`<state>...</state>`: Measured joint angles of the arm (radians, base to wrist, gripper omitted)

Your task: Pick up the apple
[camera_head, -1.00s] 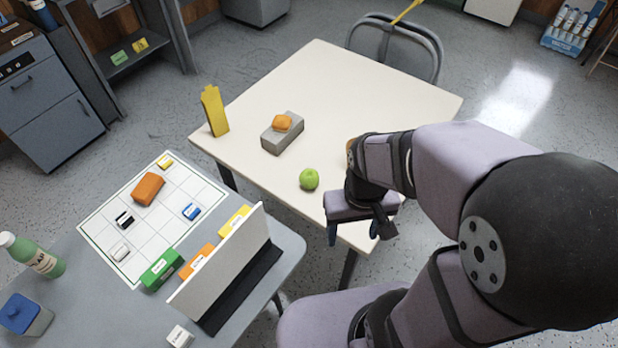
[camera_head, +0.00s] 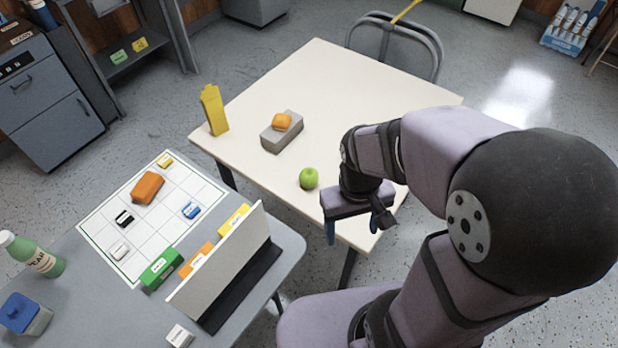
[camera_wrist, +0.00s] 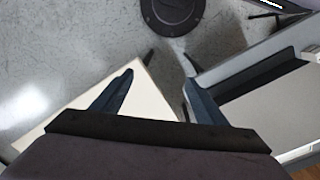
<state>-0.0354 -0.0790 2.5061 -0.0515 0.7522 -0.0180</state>
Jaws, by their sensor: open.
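The green apple (camera_head: 308,178) sits on the cream table (camera_head: 330,85), near its front edge. My gripper (camera_head: 352,232) hangs just to the right of the apple and nearer the camera, by the table's front edge. It is apart from the apple, open and empty. In the wrist view my gripper (camera_wrist: 155,95) shows two dark blue fingers spread apart. The cream table's corner (camera_wrist: 150,105) lies between and beyond them. The apple does not show in the wrist view.
A grey block (camera_head: 272,143) with an orange item (camera_head: 283,122) on top stands behind the apple. A yellow object (camera_head: 214,110) stands at the table's left corner. A grey desk (camera_head: 100,310) with a white grid board and upright panel (camera_head: 222,258) is at the left front.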

